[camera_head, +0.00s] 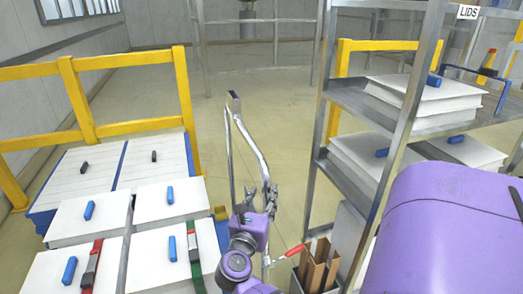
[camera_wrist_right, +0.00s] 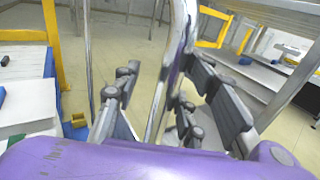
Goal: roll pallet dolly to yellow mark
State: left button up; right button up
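A bent metal tube handle (camera_head: 262,160) rises in the middle of the head view, with a dark block at its top. Its base is hidden behind my right arm, so I cannot tell what it joins. My right gripper (camera_head: 259,200) is at the lower part of this handle. In the right wrist view, my right gripper (camera_wrist_right: 168,105) has its fingers spread, with the metal tube (camera_wrist_right: 175,65) passing between them. I cannot tell whether either finger touches it. My left gripper is out of view. No yellow floor mark can be clearly made out.
White lidded boxes (camera_head: 90,217) with blue handles stand at left, before a yellow rail (camera_head: 120,62). A metal shelf rack (camera_head: 350,95) marked LIDS stands at right. A bin of cardboard pieces (camera_head: 318,265) sits below it. Open floor (camera_head: 260,95) lies beyond the handle.

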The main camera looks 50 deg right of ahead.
jog(key=v, duration=1.2)
